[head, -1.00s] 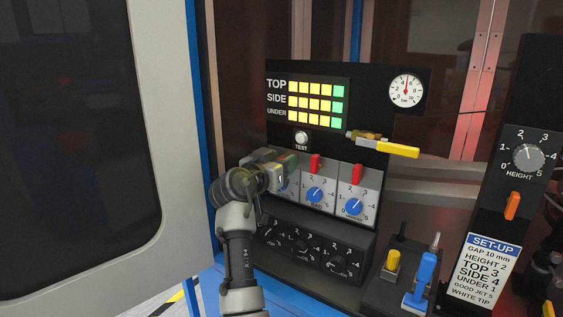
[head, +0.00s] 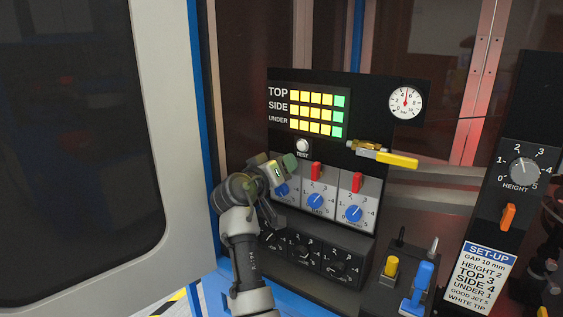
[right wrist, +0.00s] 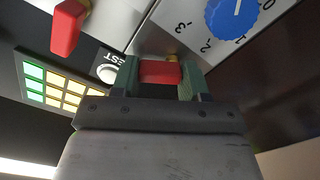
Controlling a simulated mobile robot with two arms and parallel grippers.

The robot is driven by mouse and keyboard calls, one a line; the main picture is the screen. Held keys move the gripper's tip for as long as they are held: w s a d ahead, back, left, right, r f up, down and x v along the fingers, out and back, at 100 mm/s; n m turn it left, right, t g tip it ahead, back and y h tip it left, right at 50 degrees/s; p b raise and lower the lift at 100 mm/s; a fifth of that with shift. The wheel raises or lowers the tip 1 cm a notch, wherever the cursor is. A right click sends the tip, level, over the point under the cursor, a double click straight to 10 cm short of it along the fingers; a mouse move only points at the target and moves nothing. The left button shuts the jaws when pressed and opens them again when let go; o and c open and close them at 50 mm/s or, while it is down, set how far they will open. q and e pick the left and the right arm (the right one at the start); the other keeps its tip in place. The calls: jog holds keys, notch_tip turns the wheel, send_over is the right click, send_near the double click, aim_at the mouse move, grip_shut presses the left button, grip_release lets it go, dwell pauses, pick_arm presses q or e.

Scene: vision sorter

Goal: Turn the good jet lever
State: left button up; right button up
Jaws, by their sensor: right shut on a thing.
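The jet panel has three side-by-side units, each with a red lever above a blue dial. My right gripper (head: 287,164) is at the leftmost unit, in front of its lever. In the right wrist view its green fingers (right wrist: 160,80) are shut on a red lever (right wrist: 160,71), one on each side. In the head view my gripper hides this lever. The leftmost blue dial (head: 281,190) shows just below the gripper and also in the right wrist view (right wrist: 230,18). The unit's name label cannot be read. My left gripper is not in view.
The middle red lever (head: 316,171) and right red lever (head: 356,182) stand close to the right. Above are the TEST button (head: 303,145), a yellow-handled valve (head: 390,158) and a gauge (head: 405,101). A SET-UP card (head: 480,277) reads "GOOD JET 5". A door (head: 180,200) stands left.

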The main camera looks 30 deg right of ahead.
jog(key=n+p, duration=0.1)
jog(key=n, duration=0.1)
jog(key=n+p, duration=0.1)
jog(key=shift+w+r+n, duration=0.15)
jog(key=shift+r+n, duration=0.2)
jog(key=shift+n, duration=0.05)
jog(key=n+p, duration=0.2)
jog(key=shift+w+a+r+n, duration=0.1)
jog(key=shift+w+n, duration=0.05)
jog(key=shift+n, duration=0.25)
jog(key=n+p, duration=0.3)
jog(key=shift+w, duration=0.15)
jog(key=shift+w+a+n+p, duration=0.15)
jog(key=shift+n+p, duration=0.65)
jog(key=shift+n, duration=0.3)
jog(key=o, duration=0.9)
jog(key=shift+f, duration=0.25)
